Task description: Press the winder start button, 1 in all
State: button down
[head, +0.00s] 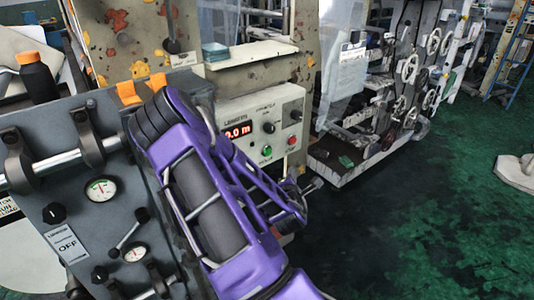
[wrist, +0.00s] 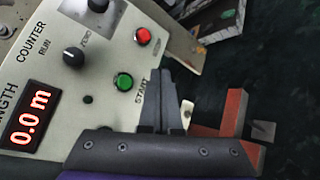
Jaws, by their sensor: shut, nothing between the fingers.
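The winder start button is a round green button (wrist: 124,82) with the label START beside it, on a pale control panel (wrist: 108,60). It also shows in the head view (head: 267,151), low on the panel (head: 254,108), uncovered by my arm. My gripper (wrist: 170,78) is shut and empty. In the wrist view its dark fingers lie just right of the green button, apart from it in the picture. How far the tips are from the panel face is hard to tell. In the head view my purple arm hides part of the panel's lower left.
A red button (wrist: 143,36), a black RUN knob (wrist: 73,56) and a lit counter reading 0.0 m (wrist: 25,118) share the panel. A grey console (head: 60,125) with gauges and an OFF label stands at left. Green floor (head: 420,220) lies open at right.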

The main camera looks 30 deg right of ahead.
aim_at(268, 152)
jog(key=w, duration=0.9)
jog(key=shift+a, duration=0.35)
dwell(1.9)
jog(key=shift+w, duration=0.35)
